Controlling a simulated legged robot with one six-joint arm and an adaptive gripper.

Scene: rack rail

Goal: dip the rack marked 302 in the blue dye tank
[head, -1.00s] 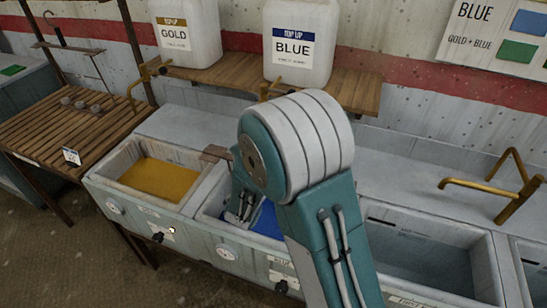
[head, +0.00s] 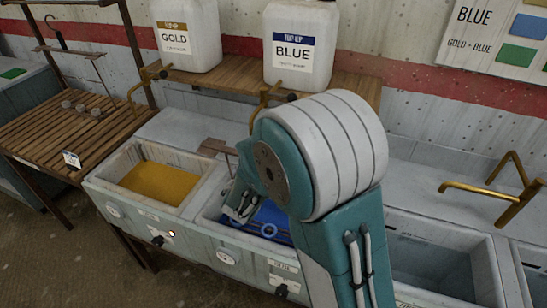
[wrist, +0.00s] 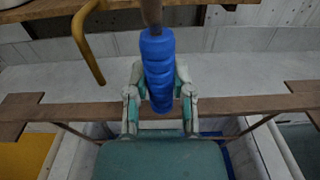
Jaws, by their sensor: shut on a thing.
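My gripper (head: 240,205) is over the blue dye tank (head: 209,216), partly hidden by my arm. In the wrist view my gripper (wrist: 160,95) is shut on a ribbed blue grip (wrist: 158,62) below a dark stem. The grip belongs to a rack with a brown crossbar (wrist: 215,104) and thin rods going down. One end of the crossbar (head: 217,147) shows in the head view above the divider between the tanks. A blue ring (head: 268,230) shows against the blue dye (head: 278,217). The number 302 is not readable, and the rack's lower part is mostly hidden.
The gold dye tank (head: 160,183) is left of the blue one. A grey basin (head: 425,250) is to the right. Brass taps (head: 480,192) stick out behind. BLUE (head: 300,45) and GOLD (head: 185,35) jugs stand on the shelf. Another hanger (head: 68,48) hangs above the slatted table (head: 50,130).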

